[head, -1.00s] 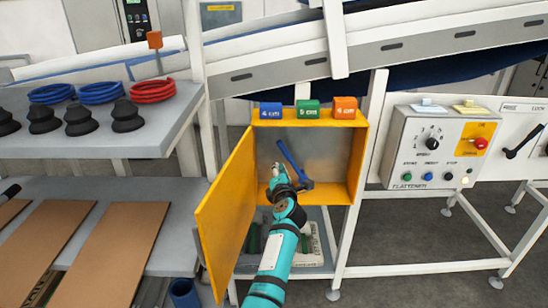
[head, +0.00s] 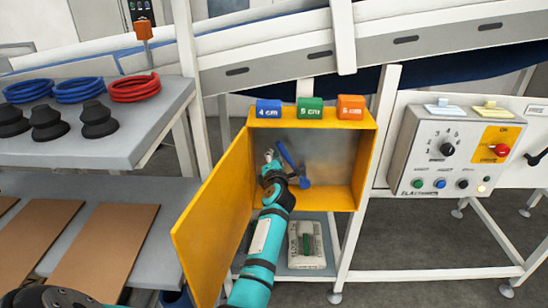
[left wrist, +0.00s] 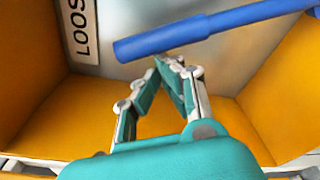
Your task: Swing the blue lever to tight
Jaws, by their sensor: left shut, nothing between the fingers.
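The blue lever (head: 286,154) is inside the open yellow box, tilted with its free end up and to the left and its pivot low at the right. In the left wrist view the lever (left wrist: 215,28) crosses the top, its rounded end at the left. My left gripper (head: 269,156) is inside the box, just left of the lever's upper part. In the left wrist view its fingertips (left wrist: 170,62) are together and empty, just below the lever; I cannot tell whether they touch it. A plate starting "LOOS" (left wrist: 82,28) is on the back wall. My right gripper is not in view.
The yellow box (head: 366,160) has its door (head: 212,225) swung open at the left, close to my arm. Blue, green and orange blocks stand on top. A control panel (head: 445,150) is at the right, and a shelf with coils (head: 135,88) at the left.

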